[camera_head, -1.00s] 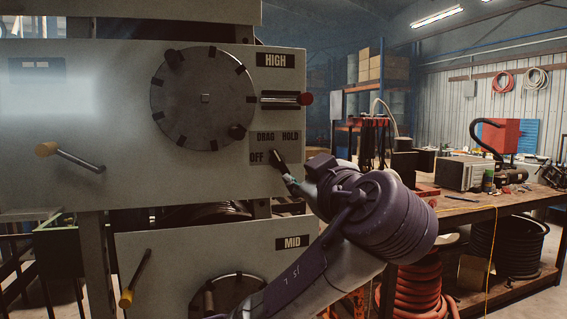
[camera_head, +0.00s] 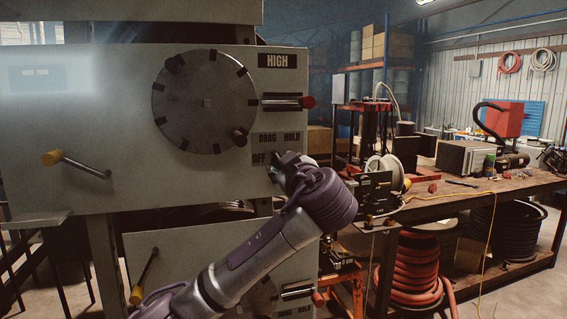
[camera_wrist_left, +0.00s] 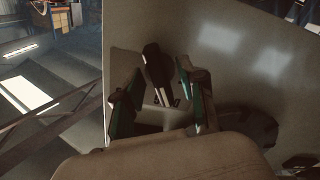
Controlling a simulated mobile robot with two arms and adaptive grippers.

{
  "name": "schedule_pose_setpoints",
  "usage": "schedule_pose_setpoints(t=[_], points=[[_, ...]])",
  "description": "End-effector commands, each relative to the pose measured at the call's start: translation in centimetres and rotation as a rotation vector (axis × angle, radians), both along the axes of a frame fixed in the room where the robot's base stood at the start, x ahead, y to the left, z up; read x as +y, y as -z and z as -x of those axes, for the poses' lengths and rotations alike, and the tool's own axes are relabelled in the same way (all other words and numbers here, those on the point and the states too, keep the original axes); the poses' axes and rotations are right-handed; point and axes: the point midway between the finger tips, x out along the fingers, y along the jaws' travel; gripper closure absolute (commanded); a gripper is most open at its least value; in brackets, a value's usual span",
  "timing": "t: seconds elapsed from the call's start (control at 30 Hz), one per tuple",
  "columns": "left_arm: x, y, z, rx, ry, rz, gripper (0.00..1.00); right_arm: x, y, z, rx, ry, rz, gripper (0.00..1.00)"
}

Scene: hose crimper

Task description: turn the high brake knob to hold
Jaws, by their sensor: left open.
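The high brake knob is a dark lever on the grey HIGH panel (camera_head: 60,130), below the DRAG and HOLD labels and beside OFF. In the head view my left gripper (camera_head: 276,171) covers most of the knob, so its setting cannot be read there. In the left wrist view the dark knob (camera_wrist_left: 158,68) shows between the two green-lined fingers of the open left gripper (camera_wrist_left: 162,100). Gaps show at the fingers, and I cannot tell whether either touches it. My right gripper is not in view.
A round notched dial (camera_head: 205,105) and a red-tipped lever (camera_head: 307,102) sit above the knob. A yellow-ended crank (camera_head: 52,158) is at left. A lower panel (camera_head: 190,245) stands below. A cluttered workbench (camera_head: 470,205) is at right.

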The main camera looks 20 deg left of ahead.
Motion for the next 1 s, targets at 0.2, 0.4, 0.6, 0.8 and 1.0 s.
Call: schedule_pose_setpoints(t=[0.2,0.4,0.6,0.8,1.0], points=[[0.0,0.0,0.0,0.000,0.000,0.000,0.76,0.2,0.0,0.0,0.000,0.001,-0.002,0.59],[0.0,0.0,0.0,0.000,0.000,0.000,1.00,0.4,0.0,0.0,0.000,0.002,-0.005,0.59],[0.0,0.1,0.0,0.003,-0.001,-0.004,1.00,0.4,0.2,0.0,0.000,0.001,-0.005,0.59],[0.0,0.4,0.0,0.029,0.001,-0.042,1.00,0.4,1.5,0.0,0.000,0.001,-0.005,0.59],[-0.1,0.6,0.0,0.097,0.002,-0.142,1.00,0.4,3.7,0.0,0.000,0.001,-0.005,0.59]])
